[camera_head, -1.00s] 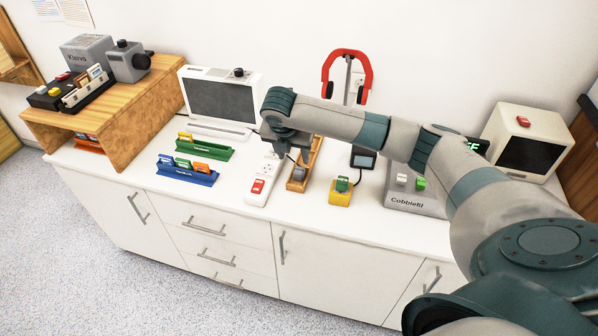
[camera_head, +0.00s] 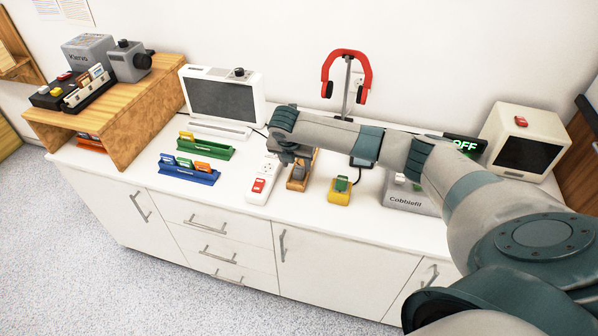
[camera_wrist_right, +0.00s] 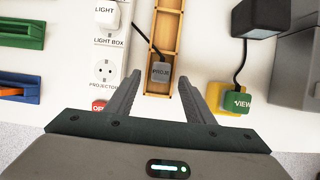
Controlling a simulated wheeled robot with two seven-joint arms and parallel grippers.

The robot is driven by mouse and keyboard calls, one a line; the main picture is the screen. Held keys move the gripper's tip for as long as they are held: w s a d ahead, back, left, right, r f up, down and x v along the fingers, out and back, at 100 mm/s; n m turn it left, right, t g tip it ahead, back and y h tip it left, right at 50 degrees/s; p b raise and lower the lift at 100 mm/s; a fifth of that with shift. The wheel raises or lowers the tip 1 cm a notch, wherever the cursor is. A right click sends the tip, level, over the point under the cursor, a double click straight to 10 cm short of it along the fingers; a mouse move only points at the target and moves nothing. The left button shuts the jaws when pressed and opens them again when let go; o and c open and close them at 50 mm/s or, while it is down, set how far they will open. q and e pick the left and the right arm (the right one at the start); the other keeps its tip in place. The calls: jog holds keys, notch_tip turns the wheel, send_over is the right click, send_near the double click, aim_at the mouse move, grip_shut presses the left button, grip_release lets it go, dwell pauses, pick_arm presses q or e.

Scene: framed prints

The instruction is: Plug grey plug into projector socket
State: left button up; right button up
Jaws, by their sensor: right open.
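The grey plug (camera_wrist_right: 160,71) lies in a wooden tray (camera_wrist_right: 166,39) with its dark cord running up to the left; it is labelled PROJ. The white power strip (camera_wrist_right: 113,43) stands left of the tray. Its socket marked PROJECTOR (camera_wrist_right: 104,72) is empty, and a white plug sits in the LIGHT BOX socket above. My right gripper (camera_wrist_right: 159,92) is open, its fingers apart on either side of the plug, not visibly touching it. In the head view the right gripper (camera_head: 293,160) hangs over the tray and partly hides it. My left gripper is out of view.
A green plug marked VIEW (camera_wrist_right: 237,102) sits on a yellow block right of the tray. A red OFF switch (camera_wrist_right: 99,106) is at the strip's near end. Green and blue racks (camera_head: 188,170) stand left. Headphones (camera_head: 346,75) hang on a stand behind.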

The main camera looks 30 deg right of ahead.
aim_at(299, 169)
jog(key=shift+p+x, duration=0.45)
jog(key=shift+x, duration=1.4)
jog(key=shift+d, duration=0.1)
jog(key=c, duration=1.1)
